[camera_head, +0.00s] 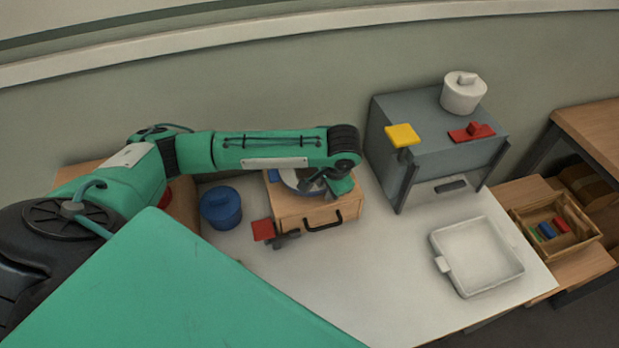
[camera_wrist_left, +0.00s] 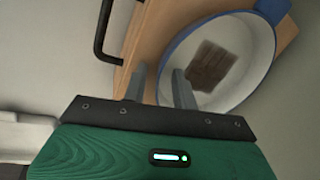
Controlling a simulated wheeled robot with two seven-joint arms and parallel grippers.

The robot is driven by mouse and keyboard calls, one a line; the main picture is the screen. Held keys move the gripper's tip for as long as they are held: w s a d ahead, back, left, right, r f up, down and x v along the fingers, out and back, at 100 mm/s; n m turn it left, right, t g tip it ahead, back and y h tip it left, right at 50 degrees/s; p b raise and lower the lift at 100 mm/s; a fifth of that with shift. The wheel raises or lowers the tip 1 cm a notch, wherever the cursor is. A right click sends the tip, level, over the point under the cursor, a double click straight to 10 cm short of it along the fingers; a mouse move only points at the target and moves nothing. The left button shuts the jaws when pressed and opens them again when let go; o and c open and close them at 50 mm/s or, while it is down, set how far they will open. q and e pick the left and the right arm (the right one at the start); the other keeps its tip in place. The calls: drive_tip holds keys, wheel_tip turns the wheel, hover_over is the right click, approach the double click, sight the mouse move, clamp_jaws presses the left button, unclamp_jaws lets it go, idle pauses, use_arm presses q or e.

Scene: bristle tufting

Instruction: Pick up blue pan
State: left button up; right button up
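The blue pan (camera_head: 273,175) sits on a small wooden drawer box (camera_head: 315,211), partly hidden by my left arm and gripper. In the left wrist view the pan (camera_wrist_left: 262,55) shows a white inside, a blue rim and a dark brown patch on its bottom. My left gripper (camera_head: 318,184) is over the pan. In the left wrist view its two fingers (camera_wrist_left: 158,86) are apart with the pan's near rim at the gap between them. Whether they touch the pan I cannot tell. My right gripper is not in view.
A blue lidded pot (camera_head: 221,208) stands left of the box, and a red-topped item (camera_head: 263,230) in front. A grey oven-like box (camera_head: 440,150) carries a white pot (camera_head: 463,93). A white square tray (camera_head: 480,256) lies right; the table between is clear.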

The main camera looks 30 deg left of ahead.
use_arm(q)
clamp_jaws()
idle(0.4)
wheel_tip(320, 180, up, 20)
idle(0.5)
